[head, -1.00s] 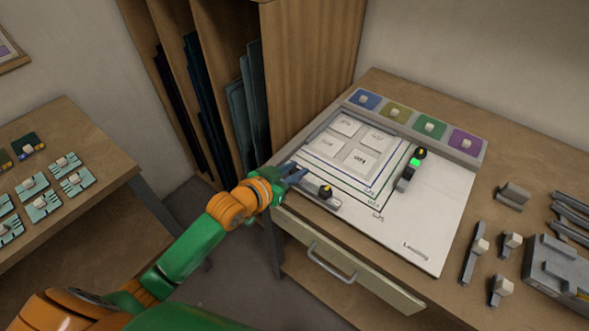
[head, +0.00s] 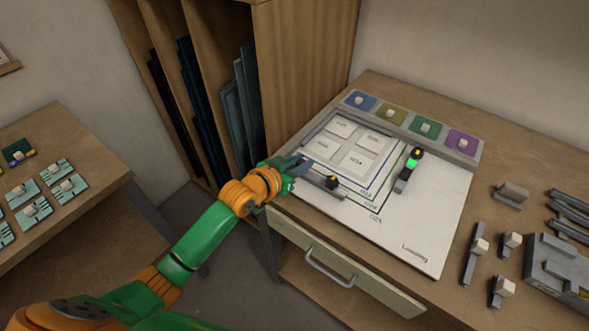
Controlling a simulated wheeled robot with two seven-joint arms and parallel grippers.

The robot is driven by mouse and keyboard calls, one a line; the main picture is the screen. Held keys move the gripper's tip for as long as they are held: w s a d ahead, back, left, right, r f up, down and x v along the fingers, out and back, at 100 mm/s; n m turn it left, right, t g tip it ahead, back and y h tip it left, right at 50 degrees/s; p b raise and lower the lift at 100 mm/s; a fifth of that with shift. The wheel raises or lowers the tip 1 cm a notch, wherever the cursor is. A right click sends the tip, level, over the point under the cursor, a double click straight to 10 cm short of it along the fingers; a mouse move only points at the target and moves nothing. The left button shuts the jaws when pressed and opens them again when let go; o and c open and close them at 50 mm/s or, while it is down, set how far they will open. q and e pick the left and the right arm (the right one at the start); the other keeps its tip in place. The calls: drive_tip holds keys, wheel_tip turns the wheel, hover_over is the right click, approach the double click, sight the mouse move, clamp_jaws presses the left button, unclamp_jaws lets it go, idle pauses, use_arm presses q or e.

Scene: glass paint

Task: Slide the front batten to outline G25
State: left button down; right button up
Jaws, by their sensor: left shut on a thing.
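Nested outlines with small labels are printed on the board. The outermost outline's label (head: 376,219) is too small to read surely. The batten lies across the front left of these outlines; I cannot tell exactly which line its edge meets. My right gripper is out of view.
A second batten (head: 403,179) with a green light stands on the board's right side. Four pale tiles sit inside the outlines. A rack of coloured swatches (head: 394,115) lies behind. Grey tools (head: 474,262) lie to the right. The board's front right is clear.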

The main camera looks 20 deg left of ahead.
use_arm(q)
drive_tip(key=shift+s+f, duration=0.15)
drive_tip(key=c, duration=0.9)
unclamp_jaws()
drive_tip(key=shift+s+a, duration=0.1)
drive_tip(key=shift+o, duration=1.1)
drive_tip(key=v, duration=0.7)
